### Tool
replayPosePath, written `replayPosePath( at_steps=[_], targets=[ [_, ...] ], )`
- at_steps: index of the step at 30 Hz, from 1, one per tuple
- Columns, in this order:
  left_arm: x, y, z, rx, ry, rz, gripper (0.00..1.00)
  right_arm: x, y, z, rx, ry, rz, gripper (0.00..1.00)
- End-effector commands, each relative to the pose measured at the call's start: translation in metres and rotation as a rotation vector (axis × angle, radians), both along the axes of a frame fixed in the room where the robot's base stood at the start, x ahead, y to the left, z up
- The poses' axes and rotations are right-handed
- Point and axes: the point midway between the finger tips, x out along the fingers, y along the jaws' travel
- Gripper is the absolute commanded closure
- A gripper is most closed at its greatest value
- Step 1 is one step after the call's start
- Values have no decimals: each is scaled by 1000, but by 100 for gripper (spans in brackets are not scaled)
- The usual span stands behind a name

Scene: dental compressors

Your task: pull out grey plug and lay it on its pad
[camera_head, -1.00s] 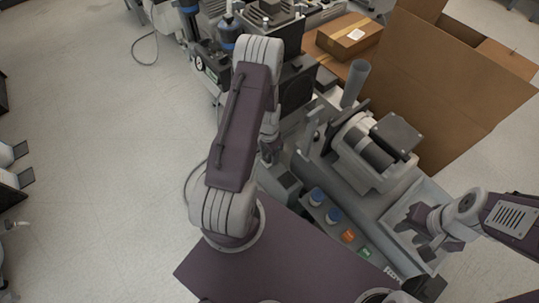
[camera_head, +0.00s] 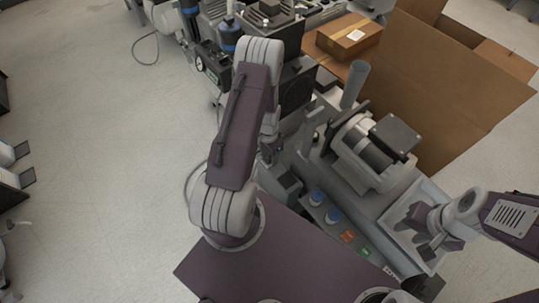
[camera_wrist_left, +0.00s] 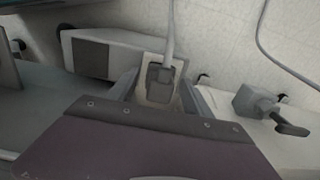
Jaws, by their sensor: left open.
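A grey plug (camera_wrist_left: 160,83) with a grey cable rising from its top shows in the left wrist view, over a beige patch. My left gripper (camera_wrist_left: 158,92) is open, with one finger on each side of the plug; I cannot tell whether either touches it. In the head view my left gripper (camera_head: 269,150) is low beside the machine, partly hidden by my own arm, and the plug cannot be made out there. My right gripper (camera_head: 428,238) is open and empty over a pale tray (camera_head: 437,191). I cannot identify the plug's pad for certain.
A pale block (camera_wrist_left: 125,48) and a small valve-like part (camera_wrist_left: 258,105) flank the plug. Cardboard boxes (camera_head: 450,85) stand behind.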

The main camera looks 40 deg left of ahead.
Motion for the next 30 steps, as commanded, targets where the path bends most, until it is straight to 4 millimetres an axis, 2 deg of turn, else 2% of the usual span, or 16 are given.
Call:
replayPosePath(
  at_steps=[2,8,9,17,30],
  targets=[
    [0,0,0,0,0,0,42,0,0,0,0,0,0,64],
    [0,0,0,0,0,0,97,0,0,0,0,0,0,64],
    [0,0,0,0,0,0,100,0,0,0,0,0,0,64],
    [0,0,3,0,1,0,100,0,0,3,0,0,0,64],
    [0,0,21,-1,1,0,100,0,0,20,0,0,0,64]
  ],
)
